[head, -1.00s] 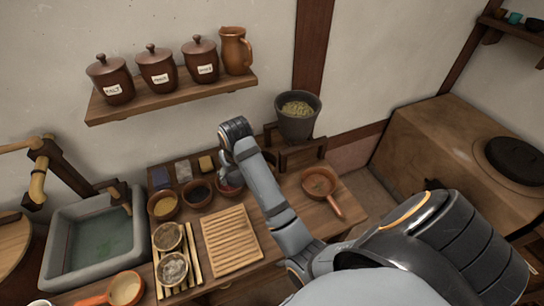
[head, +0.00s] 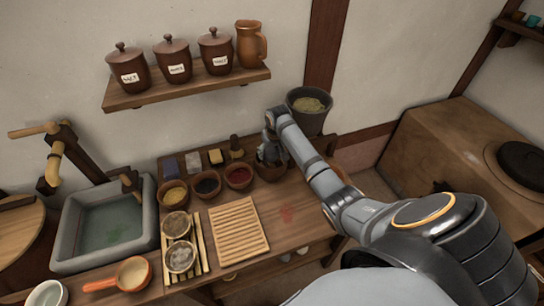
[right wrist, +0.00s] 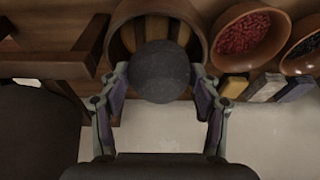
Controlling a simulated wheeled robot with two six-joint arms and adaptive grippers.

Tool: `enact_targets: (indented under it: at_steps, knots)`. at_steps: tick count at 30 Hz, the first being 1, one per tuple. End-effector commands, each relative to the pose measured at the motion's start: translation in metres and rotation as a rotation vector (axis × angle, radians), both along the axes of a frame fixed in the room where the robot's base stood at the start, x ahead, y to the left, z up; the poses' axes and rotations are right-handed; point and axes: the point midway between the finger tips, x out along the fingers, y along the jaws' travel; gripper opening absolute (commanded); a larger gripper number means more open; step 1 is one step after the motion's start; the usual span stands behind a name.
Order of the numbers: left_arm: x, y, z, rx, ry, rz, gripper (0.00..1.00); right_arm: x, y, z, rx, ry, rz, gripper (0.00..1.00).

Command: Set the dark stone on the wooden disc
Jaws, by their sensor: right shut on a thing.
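The dark stone (right wrist: 160,72) is a round grey-black lump. In the right wrist view, my right gripper (right wrist: 163,84) is shut on it, one finger at each side. Behind the stone is a round brown bowl (right wrist: 117,38) with light and dark wooden strips inside. The stone covers part of the bowl, and I cannot tell whether they touch. In the head view, my right gripper (head: 270,152) is at this bowl (head: 272,171), right of the red-filled bowl. A round wooden disc (head: 18,240) shows at the far left, beside the sink. My left gripper is not in view.
The red-filled bowl (head: 239,177) and other small bowls stand left of my gripper. A grey pot (head: 310,115) stands behind it on the right. Small blocks (head: 193,161) line the wall. A slatted board (head: 238,230) lies in front; the counter right of it is bare.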

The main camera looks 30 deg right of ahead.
Motion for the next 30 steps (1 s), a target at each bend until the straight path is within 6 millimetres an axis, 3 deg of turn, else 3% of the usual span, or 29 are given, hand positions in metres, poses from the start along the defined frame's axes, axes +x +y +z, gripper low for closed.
enact_targets:
  at_steps: [5, 12, 23, 24, 25, 30]
  knots:
    - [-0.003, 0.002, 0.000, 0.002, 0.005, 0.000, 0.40, 0.002, -0.004, -0.004, -0.001, -0.002, 0.000, 0.16]
    - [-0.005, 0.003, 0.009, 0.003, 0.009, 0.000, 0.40, 0.003, -0.006, -0.035, -0.001, -0.001, 0.001, 0.16]
    - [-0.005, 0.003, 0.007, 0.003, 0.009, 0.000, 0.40, 0.003, -0.006, -0.042, -0.001, -0.001, 0.001, 0.16]
    - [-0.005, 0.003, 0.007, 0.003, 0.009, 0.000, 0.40, 0.002, -0.006, -0.042, -0.001, 0.000, 0.001, 0.68]
    - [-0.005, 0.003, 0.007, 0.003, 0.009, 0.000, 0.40, 0.002, -0.006, -0.041, -0.001, 0.000, 0.001, 0.72]
    - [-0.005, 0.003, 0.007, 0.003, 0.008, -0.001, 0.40, 0.002, -0.006, -0.041, -0.001, 0.000, 0.001, 0.73]
